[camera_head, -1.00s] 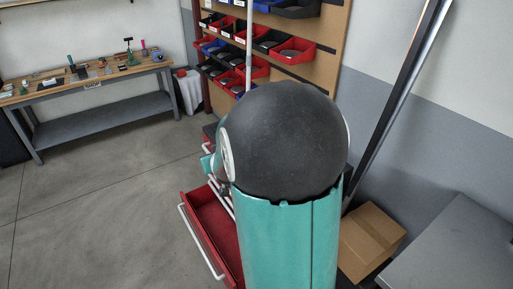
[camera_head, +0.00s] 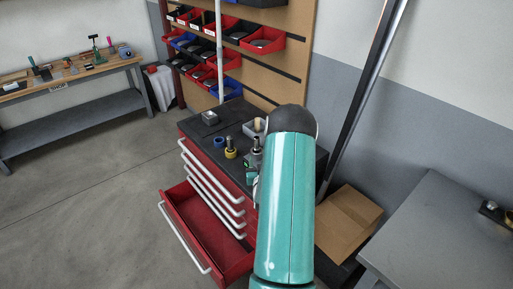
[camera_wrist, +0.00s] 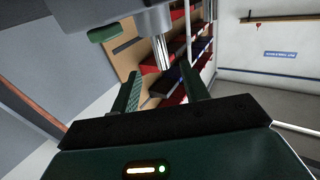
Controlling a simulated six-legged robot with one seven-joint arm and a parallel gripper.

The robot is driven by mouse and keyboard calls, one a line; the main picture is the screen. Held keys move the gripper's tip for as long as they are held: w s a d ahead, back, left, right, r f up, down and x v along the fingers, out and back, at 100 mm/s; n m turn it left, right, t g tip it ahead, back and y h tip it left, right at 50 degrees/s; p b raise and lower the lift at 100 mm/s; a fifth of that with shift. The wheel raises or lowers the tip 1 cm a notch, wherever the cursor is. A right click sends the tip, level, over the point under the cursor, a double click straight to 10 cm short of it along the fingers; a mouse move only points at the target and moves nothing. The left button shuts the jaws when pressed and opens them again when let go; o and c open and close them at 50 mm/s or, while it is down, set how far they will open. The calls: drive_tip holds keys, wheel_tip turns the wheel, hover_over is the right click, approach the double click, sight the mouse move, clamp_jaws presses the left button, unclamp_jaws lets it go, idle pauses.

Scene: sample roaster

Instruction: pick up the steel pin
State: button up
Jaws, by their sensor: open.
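In the wrist view a shiny steel cylinder, apparently the steel pin (camera_wrist: 160,50), juts from a grey block (camera_wrist: 135,18) at the top of the picture. My gripper (camera_wrist: 161,70) is open, with its two dark green fingers either side of the pin's line. The pin's free end shows between the fingertips; I cannot tell how deep it sits, and no contact shows. In the head view my teal arm reaches over the red tool chest (camera_head: 212,166) and hides most of the gripper. A small grey upright piece (camera_head: 255,146) beside the arm may be the pin or its holder.
The chest's dark top also holds a yellow-and-black item (camera_head: 231,152), a blue ring-like item (camera_head: 219,142) and a grey box (camera_head: 210,118). A lower drawer (camera_head: 205,225) is open. A bin rack (camera_head: 262,40) stands behind; a cardboard box (camera_head: 346,222) is right of the chest.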

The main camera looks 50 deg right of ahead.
sight(257, 146)
drive_tip(key=x, duration=1)
drive_tip(key=shift+w+d, duration=0.2)
drive_tip(key=shift+d, duration=0.05)
drive_tip(key=shift+r, duration=0.1)
clamp_jaws()
